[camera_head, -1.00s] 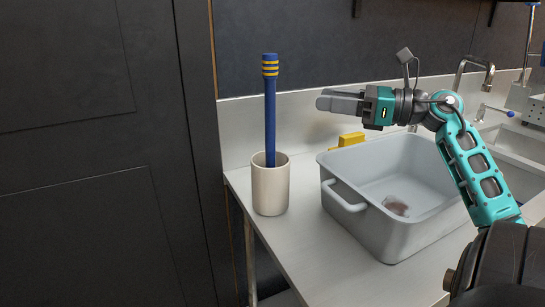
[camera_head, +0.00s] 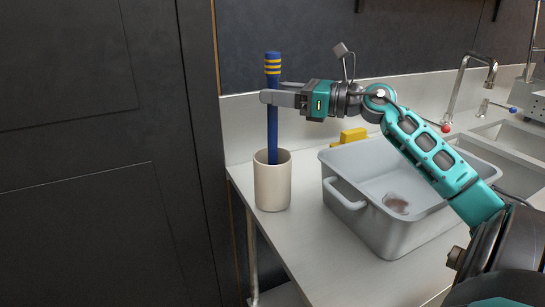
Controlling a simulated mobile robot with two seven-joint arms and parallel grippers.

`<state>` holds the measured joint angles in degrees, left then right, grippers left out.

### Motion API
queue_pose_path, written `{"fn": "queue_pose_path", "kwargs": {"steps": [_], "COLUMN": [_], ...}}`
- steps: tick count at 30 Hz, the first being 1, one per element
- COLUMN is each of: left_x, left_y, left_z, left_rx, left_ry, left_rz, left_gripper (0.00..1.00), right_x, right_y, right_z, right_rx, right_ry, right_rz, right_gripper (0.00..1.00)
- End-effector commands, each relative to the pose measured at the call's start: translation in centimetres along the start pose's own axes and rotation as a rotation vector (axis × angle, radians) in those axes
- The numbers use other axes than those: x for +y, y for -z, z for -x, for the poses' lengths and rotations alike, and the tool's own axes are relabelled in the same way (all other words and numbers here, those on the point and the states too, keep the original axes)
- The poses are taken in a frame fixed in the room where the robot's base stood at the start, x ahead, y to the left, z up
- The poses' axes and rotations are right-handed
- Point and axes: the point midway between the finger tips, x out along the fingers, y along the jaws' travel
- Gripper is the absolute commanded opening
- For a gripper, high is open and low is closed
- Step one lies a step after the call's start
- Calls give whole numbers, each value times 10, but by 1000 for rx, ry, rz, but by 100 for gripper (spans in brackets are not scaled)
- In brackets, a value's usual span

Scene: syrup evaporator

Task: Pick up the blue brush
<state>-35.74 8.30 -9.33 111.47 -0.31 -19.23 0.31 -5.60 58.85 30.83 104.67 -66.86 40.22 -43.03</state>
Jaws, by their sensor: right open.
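The blue brush (camera_head: 272,139) has a long blue handle with yellow bands near its top and stands upright in a cream cup (camera_head: 272,185). Its lower end is hidden inside the cup. My right gripper (camera_head: 272,94) is at the upper part of the handle, below the yellow bands, with its fingers pointing left. One finger passes in front of the handle, and a bit of the other shows behind it. The jaws are open around the handle. My left gripper is not in view.
A grey basin (camera_head: 395,228) with a brownish patch inside stands right of the cup. A yellow block (camera_head: 353,136) lies behind the basin. A metal tap (camera_head: 463,82) and sink are at the right. The worktop (camera_head: 315,250) is clear in front of the cup.

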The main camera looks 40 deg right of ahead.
Motion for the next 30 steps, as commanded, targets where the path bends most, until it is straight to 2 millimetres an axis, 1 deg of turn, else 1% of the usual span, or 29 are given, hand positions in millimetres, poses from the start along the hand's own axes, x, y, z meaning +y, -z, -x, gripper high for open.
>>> {"fn": "queue_pose_path", "kwargs": {"steps": [3,6,14,30], "left_x": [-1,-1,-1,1], "left_y": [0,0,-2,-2], "left_z": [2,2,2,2], "left_rx": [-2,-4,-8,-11], "left_ry": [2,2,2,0], "left_rz": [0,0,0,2], "left_gripper": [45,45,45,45], "right_x": [0,0,0,0], "right_y": [-2,-1,0,0], "right_z": [-10,-14,-15,-15], "right_rx": [-1,-1,0,0], "right_ry": [0,0,1,0], "right_rz": [2,1,1,0], "right_gripper": [52,52,51,0]}}
